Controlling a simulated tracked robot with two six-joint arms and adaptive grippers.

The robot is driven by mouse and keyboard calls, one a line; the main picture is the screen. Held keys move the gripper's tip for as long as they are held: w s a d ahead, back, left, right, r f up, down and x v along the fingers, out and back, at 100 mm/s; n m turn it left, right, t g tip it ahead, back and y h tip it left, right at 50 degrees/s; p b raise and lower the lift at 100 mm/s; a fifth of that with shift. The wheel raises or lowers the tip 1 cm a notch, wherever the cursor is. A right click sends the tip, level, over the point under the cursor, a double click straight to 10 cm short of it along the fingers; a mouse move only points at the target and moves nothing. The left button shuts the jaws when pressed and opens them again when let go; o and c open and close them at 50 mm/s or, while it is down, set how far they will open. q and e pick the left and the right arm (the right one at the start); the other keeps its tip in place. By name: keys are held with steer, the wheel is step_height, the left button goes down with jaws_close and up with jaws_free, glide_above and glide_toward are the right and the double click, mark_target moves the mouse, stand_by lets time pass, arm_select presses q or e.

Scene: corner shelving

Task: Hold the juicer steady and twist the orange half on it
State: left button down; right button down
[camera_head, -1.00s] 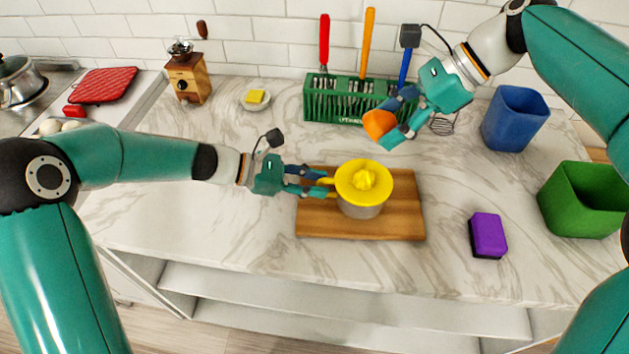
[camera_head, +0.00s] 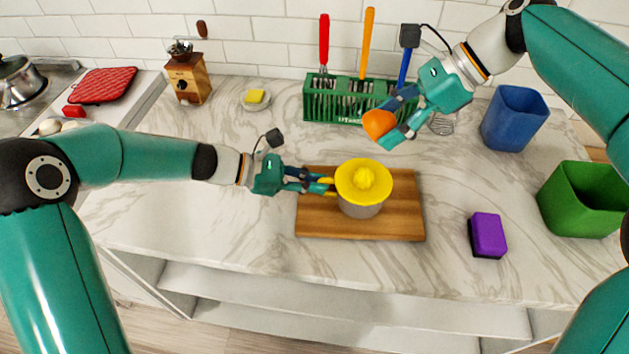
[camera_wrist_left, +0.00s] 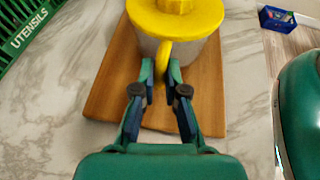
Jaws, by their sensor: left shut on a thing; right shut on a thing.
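The juicer (camera_head: 362,207) has a yellow top with a ribbed cone and a grey bowl, and stands upright on a wooden board (camera_head: 405,222). My left gripper (camera_head: 322,184) is shut on the juicer's yellow handle at its left side. In the left wrist view the fingers (camera_wrist_left: 162,85) close on the handle of the juicer (camera_wrist_left: 178,22). The orange half (camera_head: 378,124) is in my right gripper (camera_head: 387,122), which is shut on it. It is held above the counter, behind and a little right of the juicer, apart from the cone.
A green utensil rack (camera_head: 318,103) stands behind, against the tiled wall. A blue bin (camera_head: 514,118) and a green bin (camera_head: 580,205) stand at the right. A purple sponge (camera_head: 488,235) lies right of the board.

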mark_target(370, 160)
stand_by(0.4)
steer(key=shift+h, duration=0.4)
steer(key=d+f+n+g+h, duration=0.1)
steer(key=d+f+n+h, duration=0.2)
steer(key=d, duration=0.2)
steer(key=a+n+h, duration=0.1)
steer(key=a, duration=0.1)
steer(key=a+n+h, duration=0.1)
steer(key=a, duration=0.1)
steer(key=a+n+t+h, duration=0.1)
steer(key=a, duration=0.1)
steer(key=shift+w+a+f+h, duration=0.2)
steer(key=shift+a+h, duration=0.1)
steer(key=shift+h, duration=0.1)
steer(key=shift+a, duration=0.2)
steer(key=shift+f, duration=3.05)
